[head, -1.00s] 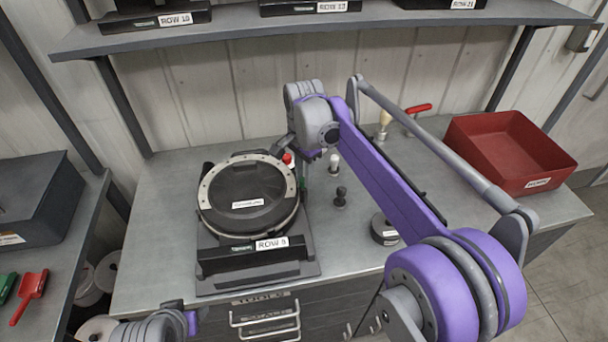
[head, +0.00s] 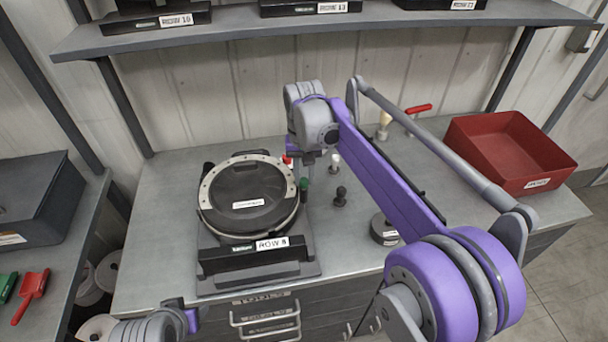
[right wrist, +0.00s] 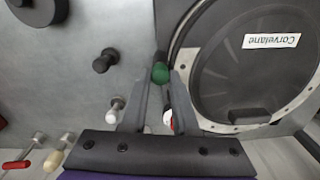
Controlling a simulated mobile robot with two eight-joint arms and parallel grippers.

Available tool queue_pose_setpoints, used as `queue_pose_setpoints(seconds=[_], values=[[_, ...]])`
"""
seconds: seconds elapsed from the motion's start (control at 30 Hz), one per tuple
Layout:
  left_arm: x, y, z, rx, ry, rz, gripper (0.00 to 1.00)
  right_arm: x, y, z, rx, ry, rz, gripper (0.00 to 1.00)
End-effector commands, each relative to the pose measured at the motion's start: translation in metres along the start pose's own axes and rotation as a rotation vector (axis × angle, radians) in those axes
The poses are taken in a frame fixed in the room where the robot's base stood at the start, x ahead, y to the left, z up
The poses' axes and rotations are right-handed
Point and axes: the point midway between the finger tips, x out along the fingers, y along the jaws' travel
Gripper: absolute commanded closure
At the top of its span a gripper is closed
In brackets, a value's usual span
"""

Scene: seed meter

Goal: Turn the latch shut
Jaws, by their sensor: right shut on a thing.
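The seed meter (head: 248,200) is a round black housing with a pale ring, standing on a dark base with a "ROW 8" label; in the right wrist view its lid (right wrist: 255,65) reads "Corvelane". A green-tipped handle, which looks like the latch (head: 303,184), stands at the meter's right side. In the right wrist view the green tip (right wrist: 160,73) sits between the fingertips of my right gripper (right wrist: 161,80), which is shut on it. In the head view my right gripper (head: 306,167) points down over the handle. My left gripper is out of view; only its arm shows.
A red-topped part (head: 287,160) is close behind the handle. A white-topped peg (head: 334,163) and a black knob (head: 340,196) stand to the right. A dark round piece (head: 384,229) and a red bin (head: 510,150) are farther right. A shelf (head: 300,28) hangs above.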

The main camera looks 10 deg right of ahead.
Motion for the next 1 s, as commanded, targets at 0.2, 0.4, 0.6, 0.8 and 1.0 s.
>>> queue_pose_setpoints(seconds=[0.2, 0.4, 0.6, 0.8, 1.0], values=[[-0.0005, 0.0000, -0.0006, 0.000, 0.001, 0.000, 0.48, -0.0001, -0.0004, 0.0001, -0.205, 0.000, 0.000, 1.00], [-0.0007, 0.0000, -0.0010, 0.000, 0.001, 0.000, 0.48, -0.0001, -0.0006, 0.0002, -0.376, 0.000, 0.000, 1.00], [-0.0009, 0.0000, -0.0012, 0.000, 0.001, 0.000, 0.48, -0.0001, -0.0007, 0.0002, -0.512, 0.000, 0.000, 1.00], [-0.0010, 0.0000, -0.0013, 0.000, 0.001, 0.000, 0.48, -0.0001, -0.0008, 0.0003, -0.599, 0.000, 0.000, 1.00], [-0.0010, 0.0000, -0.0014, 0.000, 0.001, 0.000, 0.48, -0.0001, -0.0008, 0.0003, -0.640, 0.000, 0.000, 1.00]])
